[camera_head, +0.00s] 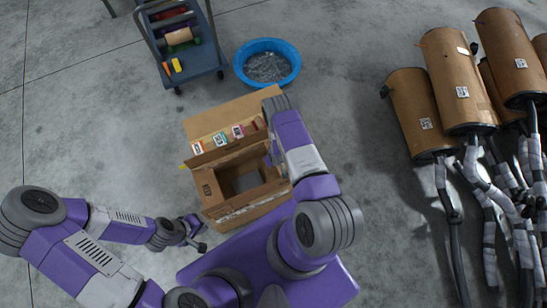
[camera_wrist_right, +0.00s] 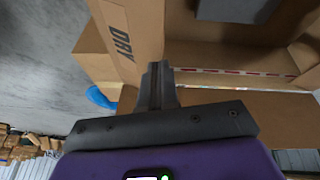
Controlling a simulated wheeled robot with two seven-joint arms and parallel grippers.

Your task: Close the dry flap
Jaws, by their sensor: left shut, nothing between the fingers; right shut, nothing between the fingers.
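An open cardboard box (camera_head: 250,205) stands on the floor in the middle of the head view, with a wide flap (camera_head: 205,122) folded out at the back. In the right wrist view, the dry flap (camera_wrist_right: 125,40), printed "DRY", stands raised at the upper left. My right gripper (camera_wrist_right: 158,80) is shut and empty, its fingers over the flap's lower right edge; I cannot tell whether they touch. In the head view my right arm covers the box's right side and hides that gripper. My left gripper (camera_head: 197,236) is shut and empty, just left of the box's near left corner.
A blue tub (camera_head: 267,65) with clear contents and a dark cart (camera_head: 185,50) carrying small items stand behind the box. Several brown mufflers (camera_head: 457,80) with wrapped pipes stand at the right. Grey floor is free left of the box and between box and mufflers.

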